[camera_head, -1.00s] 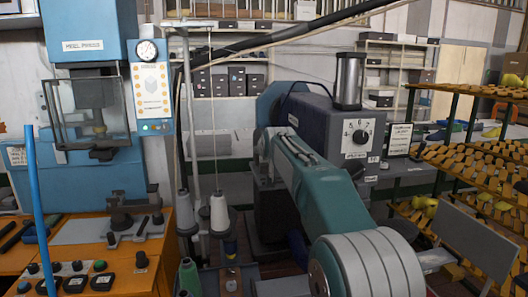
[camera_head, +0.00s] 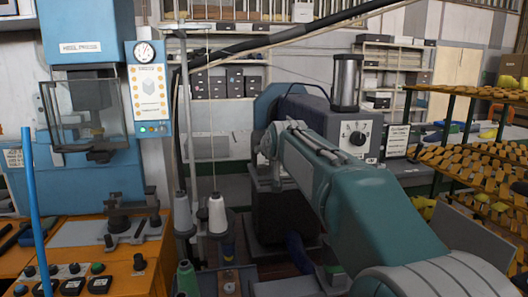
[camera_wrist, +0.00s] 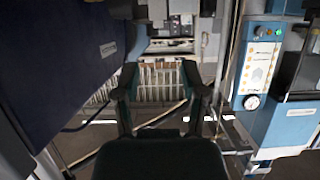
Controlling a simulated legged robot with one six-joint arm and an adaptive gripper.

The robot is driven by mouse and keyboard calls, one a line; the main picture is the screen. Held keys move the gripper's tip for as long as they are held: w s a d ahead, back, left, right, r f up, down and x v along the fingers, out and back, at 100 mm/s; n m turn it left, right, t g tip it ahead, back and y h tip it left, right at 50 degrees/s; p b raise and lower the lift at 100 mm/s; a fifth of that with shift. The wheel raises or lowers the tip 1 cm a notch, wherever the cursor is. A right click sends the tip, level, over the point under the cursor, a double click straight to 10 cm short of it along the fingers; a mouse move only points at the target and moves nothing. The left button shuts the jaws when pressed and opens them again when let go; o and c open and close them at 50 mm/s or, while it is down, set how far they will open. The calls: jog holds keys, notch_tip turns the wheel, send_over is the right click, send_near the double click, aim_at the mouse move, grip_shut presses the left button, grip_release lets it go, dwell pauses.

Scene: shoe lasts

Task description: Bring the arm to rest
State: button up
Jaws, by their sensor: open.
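My gripper (camera_wrist: 160,75) shows in the wrist view with its two dark fingers spread apart. The space between the fingers is empty, and nothing is held. Behind it lie a pale ribbed object and shelving, some way off. The wrist view is upside down. My teal arm (camera_head: 355,205) reaches in the head view from the middle toward the lower right, where its grey round joint (camera_head: 440,282) is cut off by the bottom edge. My gripper is outside the head view.
A blue heel press (camera_head: 85,45) with a control panel (camera_head: 148,88) stands left, above an orange bench (camera_head: 125,265). Thread cones (camera_head: 217,213) stand on a rack beside it. A grey machine (camera_head: 340,125) is behind my arm. Racks of shoe lasts (camera_head: 465,160) stand right.

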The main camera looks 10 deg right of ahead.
jog(key=shift+v, duration=1.1)
jog(key=s+f+g, duration=0.2)
jog(key=s+f, duration=0.5)
jog(key=s, duration=0.6)
jog(key=s+f+g, duration=0.3)
jog(key=s+f, duration=0.5)
jog(key=s, duration=0.4)
jog(key=s+f+g, duration=0.3)
jog(key=s+f, duration=0.4)
jog(key=s, duration=0.6)
jog(key=shift+s+f, duration=0.3)
jog(key=shift+s, duration=0.05)
